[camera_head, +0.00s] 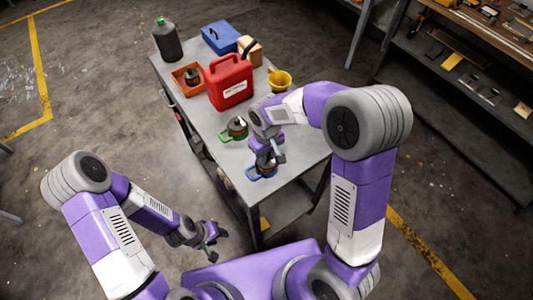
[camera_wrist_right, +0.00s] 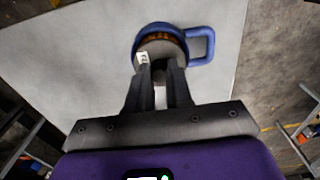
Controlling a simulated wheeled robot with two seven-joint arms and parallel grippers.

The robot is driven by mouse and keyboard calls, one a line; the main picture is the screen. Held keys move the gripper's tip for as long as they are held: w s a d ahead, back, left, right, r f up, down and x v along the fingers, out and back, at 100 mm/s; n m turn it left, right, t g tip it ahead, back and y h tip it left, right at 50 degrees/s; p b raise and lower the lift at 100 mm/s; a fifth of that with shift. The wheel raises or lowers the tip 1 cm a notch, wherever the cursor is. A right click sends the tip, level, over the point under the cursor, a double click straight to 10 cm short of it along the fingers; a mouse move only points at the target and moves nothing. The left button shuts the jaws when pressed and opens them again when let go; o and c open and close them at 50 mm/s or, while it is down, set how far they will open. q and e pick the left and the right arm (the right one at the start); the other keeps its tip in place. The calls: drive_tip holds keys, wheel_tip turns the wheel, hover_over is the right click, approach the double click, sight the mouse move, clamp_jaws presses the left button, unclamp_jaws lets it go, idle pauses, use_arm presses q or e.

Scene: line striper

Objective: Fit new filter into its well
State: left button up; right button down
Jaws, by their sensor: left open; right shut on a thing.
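My right gripper (camera_head: 268,158) is shut on a grey-topped filter with an amber band (camera_wrist_right: 160,46) at the table's near end. In the right wrist view, a blue ring-shaped holder with a side handle (camera_wrist_right: 201,44) surrounds the filter; whether the filter is lifted from it or rests in it I cannot tell. A white tag (camera_wrist_right: 143,58) is beside the fingertips. The blue holder also shows in the head view (camera_head: 252,175), partly hidden by the gripper. A green holder with a dark-topped item (camera_head: 237,126) stands farther back. My left gripper (camera_head: 213,236) is open and empty, away from the table.
On the grey table (camera_head: 210,119) stand a red fuel can (camera_head: 229,83), an orange tray (camera_head: 181,84) with a dark round item, a yellow funnel (camera_head: 280,80), a blue box (camera_head: 220,37) and a dark bottle (camera_head: 167,42). Shelving (camera_head: 470,75) is at the right.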

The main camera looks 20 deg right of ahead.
drive_tip(key=shift+r+p, duration=0.35)
drive_tip(key=shift+r, duration=0.2)
drive_tip(key=shift+r+p, duration=1.85)
drive_tip(key=shift+r, duration=0.5)
